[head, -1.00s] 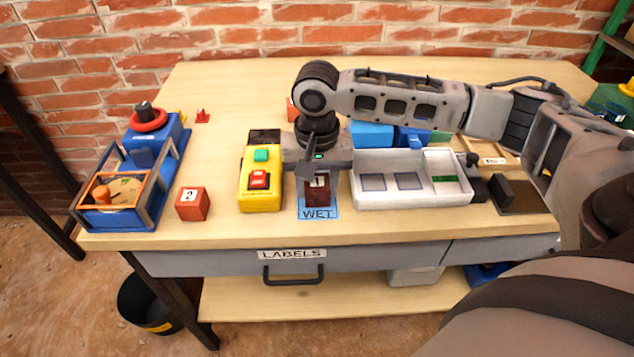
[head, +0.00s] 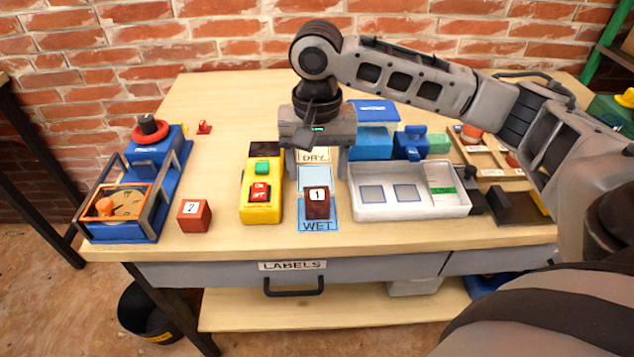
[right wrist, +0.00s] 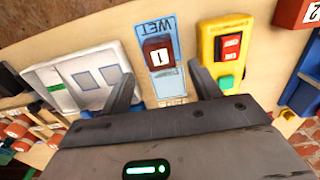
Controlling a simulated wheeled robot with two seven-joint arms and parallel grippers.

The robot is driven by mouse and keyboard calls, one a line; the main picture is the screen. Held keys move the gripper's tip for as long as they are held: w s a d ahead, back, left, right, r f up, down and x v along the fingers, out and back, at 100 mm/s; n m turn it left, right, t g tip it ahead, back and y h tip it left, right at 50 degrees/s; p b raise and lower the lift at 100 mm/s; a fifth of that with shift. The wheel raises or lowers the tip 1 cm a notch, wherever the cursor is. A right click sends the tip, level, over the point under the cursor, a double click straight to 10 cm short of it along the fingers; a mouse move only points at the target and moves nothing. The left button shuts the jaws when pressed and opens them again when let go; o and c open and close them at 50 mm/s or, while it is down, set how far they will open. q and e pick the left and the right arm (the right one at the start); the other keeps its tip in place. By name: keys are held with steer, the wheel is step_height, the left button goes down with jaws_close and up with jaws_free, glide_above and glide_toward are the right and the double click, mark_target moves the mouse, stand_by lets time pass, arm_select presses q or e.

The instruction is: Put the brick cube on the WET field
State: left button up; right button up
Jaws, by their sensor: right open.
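The brick cube (head: 317,203), dark red with a white "1" label, sits on the blue WET field (head: 318,226) near the table's front. It also shows in the right wrist view (right wrist: 158,54), lying on the WET field (right wrist: 156,24) with nothing touching it. My right gripper (head: 320,170) is open and empty, above and behind the cube, over the area of the DRY field (head: 313,155). In the right wrist view its two fingers (right wrist: 164,88) stand apart, with the cube beyond them. My left gripper is not in view.
A yellow switch box (head: 262,205) stands left of the field and a white tray (head: 410,210) right of it. A red cube labelled "2" (head: 193,215) is farther left, near a blue gauge device (head: 125,215). Blue boxes (head: 371,143) stand behind the tray.

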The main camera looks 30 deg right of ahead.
mark_target(317, 195)
steer(key=shift+r, duration=2.2)
